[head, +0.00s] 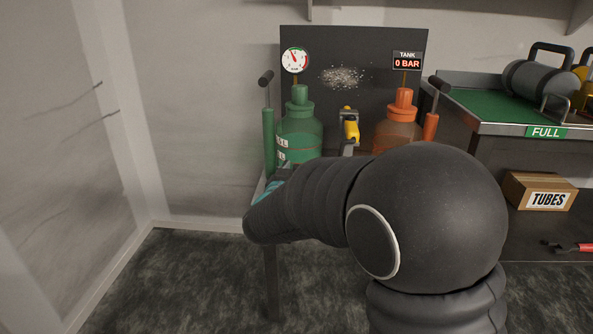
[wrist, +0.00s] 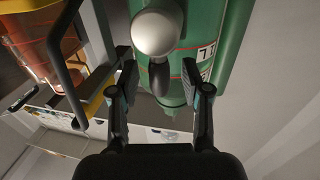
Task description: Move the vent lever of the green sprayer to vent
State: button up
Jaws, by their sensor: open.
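The green sprayer (head: 300,132) stands on the bench in the head view, with a round dial gauge (head: 295,60) above it and a pump (head: 269,140) at its left. In the wrist view the green sprayer (wrist: 205,30) fills the upper middle. A pale grey ball knob (wrist: 158,32), apparently the vent lever's end, shows in front of it with a dark piece below; the lever's setting is unclear. My gripper (wrist: 160,80) is open, its fingers on either side of the dark piece, with no clear contact.
An orange sprayer (head: 398,128) with a display (head: 407,60) reading 0 BAR stands at right. A yellow-and-grey fitting (head: 350,128) sits between the sprayers. A dark frame (wrist: 66,65) passes left of my gripper. A green-topped bench (head: 490,105) and a TUBES box (head: 540,190) are further right.

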grip_shut()
jog(key=shift+r, duration=0.1)
dwell(0.3)
jog(key=shift+a+n+p, duration=0.4)
jog(key=shift+n+p, duration=0.6)
jog(key=n, duration=0.1)
jog(key=a+n+p, duration=0.1)
jog(key=n+t+p, duration=0.1)
jog(key=shift+w+a+f+n, duration=0.1)
jog(key=shift+a+f+n, duration=0.1)
jog(key=shift+f+n, duration=0.1)
jog(key=n, duration=0.2)
jog(key=a+f+n+p, duration=0.1)
jog(key=shift+a+n+t+y, duration=0.1)
jog(key=shift+n+t+y, duration=0.2)
jog(key=shift+n+t, duration=0.1)
jog(key=shift+a+f+n+y, duration=0.15)
jog(key=shift+a+f+n, duration=0.1)
jog(key=shift+n, duration=0.65)
jog(key=shift+a+f+n+y, duration=0.15)
jog(key=shift+f+n, duration=0.1)
jog(key=shift+n, duration=0.65)
